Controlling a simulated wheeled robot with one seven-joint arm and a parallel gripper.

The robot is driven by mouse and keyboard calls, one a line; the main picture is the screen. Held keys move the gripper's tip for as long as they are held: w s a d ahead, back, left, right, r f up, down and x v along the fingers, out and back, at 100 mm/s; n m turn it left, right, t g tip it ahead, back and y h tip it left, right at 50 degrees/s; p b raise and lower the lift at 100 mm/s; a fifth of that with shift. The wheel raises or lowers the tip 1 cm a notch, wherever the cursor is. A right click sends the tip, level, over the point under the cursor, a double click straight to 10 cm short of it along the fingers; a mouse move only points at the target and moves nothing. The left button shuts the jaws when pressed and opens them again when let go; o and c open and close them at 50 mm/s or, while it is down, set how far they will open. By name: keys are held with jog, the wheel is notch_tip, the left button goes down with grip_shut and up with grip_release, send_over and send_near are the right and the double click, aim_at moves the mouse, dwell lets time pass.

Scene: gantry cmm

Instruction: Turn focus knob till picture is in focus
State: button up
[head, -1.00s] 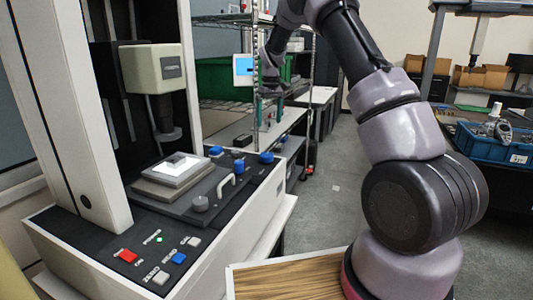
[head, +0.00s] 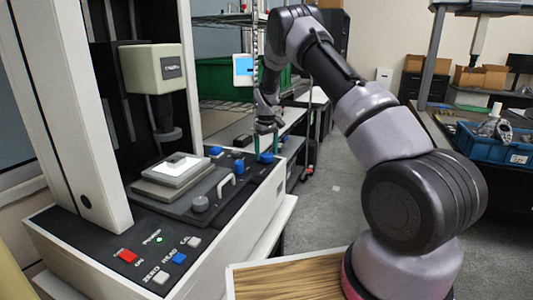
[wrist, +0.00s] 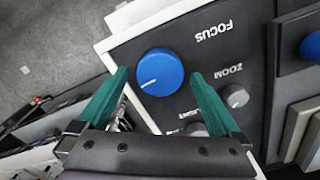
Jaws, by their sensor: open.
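The blue focus knob (wrist: 160,72) has a white pointer line and sits on the dark panel beside the upside-down FOCUS label (wrist: 213,32) in the wrist view. In the head view the knob (head: 267,157) is at the far right end of the machine's panel. My gripper (wrist: 158,75) is open, with one teal finger on each side of the knob in the wrist view. In the head view my gripper (head: 266,146) points down just above the knob; I cannot tell whether it touches. A small screen (head: 243,69) shows blue, too small to judge its sharpness.
A grey zoom knob (wrist: 235,96) and other grey knobs lie close to the right finger. Another blue knob (head: 239,166) and a white handle (head: 226,184) stand nearby on the panel. The stage (head: 175,172) is to the left. A wire shelf (head: 225,105) stands behind.

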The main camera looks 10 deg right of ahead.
jog(key=shift+f, duration=0.2)
jog(key=shift+c, duration=0.3)
jog(key=c, duration=1.3)
jog(key=shift+o, duration=0.2)
jog(key=shift+m, duration=0.4)
jog(key=m, duration=0.2)
jog(key=shift+m, duration=2.5)
